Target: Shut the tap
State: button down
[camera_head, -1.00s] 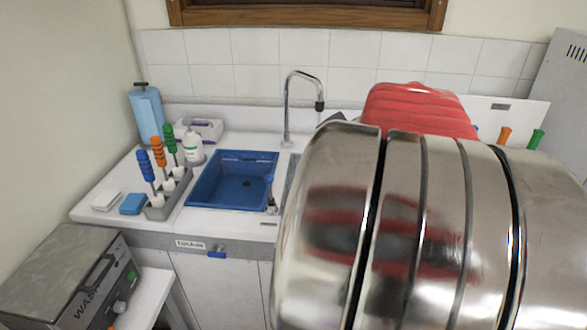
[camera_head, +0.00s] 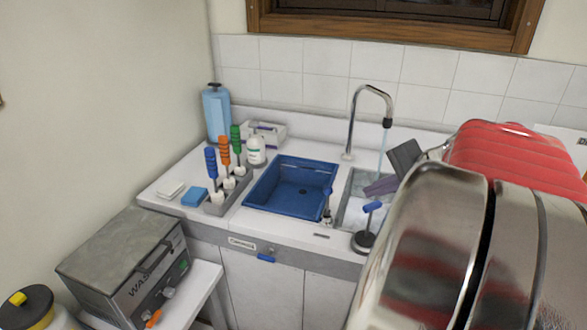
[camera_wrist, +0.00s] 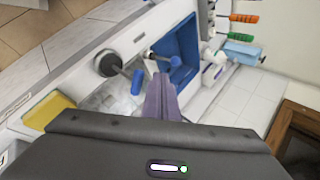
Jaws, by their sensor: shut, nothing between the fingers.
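The tap (camera_head: 351,118) is a tall silver gooseneck behind the sink, with a dark spout end. A thin pale stream, apparently water, falls from it into the steel basin (camera_head: 352,196). At the basin's front stands a blue-topped lever on a dark round base (camera_head: 363,243); it also shows in the wrist view (camera_wrist: 107,64). A smaller blue-topped fitting (camera_head: 326,212) stands to its left. I cannot tell which lever works the tap. My gripper (camera_head: 376,188) is over the basin, its purple-grey fingers (camera_wrist: 160,98) shut and empty, apart from the tap neck.
A blue tub (camera_head: 290,210) fills the left sink place. A rack of coloured-handled tools (camera_head: 222,200), a bottle (camera_head: 256,150) and sponges (camera_head: 194,196) are on the left counter. A grey WAS-marked machine (camera_head: 125,262) stands at front left. A yellow block (camera_wrist: 48,110) lies beside the basin.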

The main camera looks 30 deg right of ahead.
send_near(328, 201)
jog(key=w, duration=0.1)
jog(key=w+f, duration=0.1)
jog(key=shift+w+a+f, duration=0.1)
jog(key=shift+w+a, duration=0.1)
jog(key=shift+w, duration=0.05)
dwell(0.3)
jog(key=shift+d, duration=0.1)
jog(key=shift+w+d+r, duration=0.35)
jog(key=shift+w+d, duration=0.3)
jog(key=shift+d, duration=0.2)
jog(key=shift+a, duration=0.1)
jog(key=shift+s+a+f, duration=0.35)
jog(key=shift+s+a, duration=0.15)
jog(key=shift+a, duration=0.05)
